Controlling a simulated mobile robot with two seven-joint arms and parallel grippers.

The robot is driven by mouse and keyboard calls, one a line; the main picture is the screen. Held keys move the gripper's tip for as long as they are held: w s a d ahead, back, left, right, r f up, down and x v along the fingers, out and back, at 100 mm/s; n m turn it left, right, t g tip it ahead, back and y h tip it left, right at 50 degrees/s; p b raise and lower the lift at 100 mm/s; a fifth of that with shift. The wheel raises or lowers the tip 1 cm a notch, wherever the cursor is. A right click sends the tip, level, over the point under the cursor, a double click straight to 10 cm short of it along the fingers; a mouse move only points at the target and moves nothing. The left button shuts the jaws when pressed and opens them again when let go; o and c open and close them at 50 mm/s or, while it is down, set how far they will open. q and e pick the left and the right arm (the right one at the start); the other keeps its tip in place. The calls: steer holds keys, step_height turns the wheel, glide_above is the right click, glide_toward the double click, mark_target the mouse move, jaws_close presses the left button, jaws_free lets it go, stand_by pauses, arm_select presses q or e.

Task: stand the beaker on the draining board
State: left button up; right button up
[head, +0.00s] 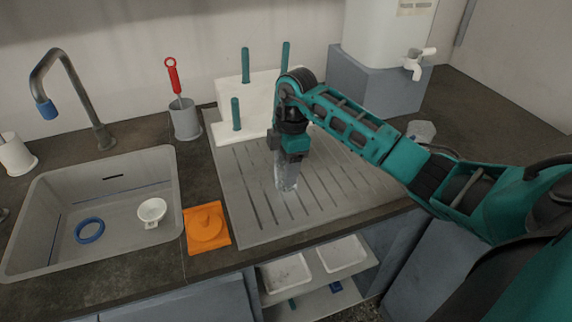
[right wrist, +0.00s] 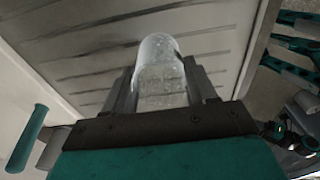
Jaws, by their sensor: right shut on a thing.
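The clear glass beaker (head: 286,177) is in my right gripper (head: 288,168), over the grey slotted draining board (head: 262,205). In the right wrist view the beaker (right wrist: 160,72) sits between the two fingers (right wrist: 160,90), which are shut on it. The slots of the board (right wrist: 85,50) show beyond it. In the head view the beaker looks upright with its lower end at or just above the board; I cannot tell whether it touches. My left gripper is not in view.
Left of the board are an orange piece (head: 207,228) and a grey cup with a red-handled brush (head: 185,120). The sink (head: 105,250) holds a blue ring (head: 90,230) and a white cup (head: 152,212). A white pegged rack (head: 258,95) stands behind the board. The board's front is clear.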

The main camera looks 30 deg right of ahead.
steer(key=shift+f, duration=0.15)
steer(key=o, duration=1.2)
steer(key=shift+c, duration=0.2)
step_height(320, 180, up, 12)
steer(key=d, duration=0.1)
steer(key=shift+s+p, duration=0.15)
steer(key=shift+p, duration=0.3)
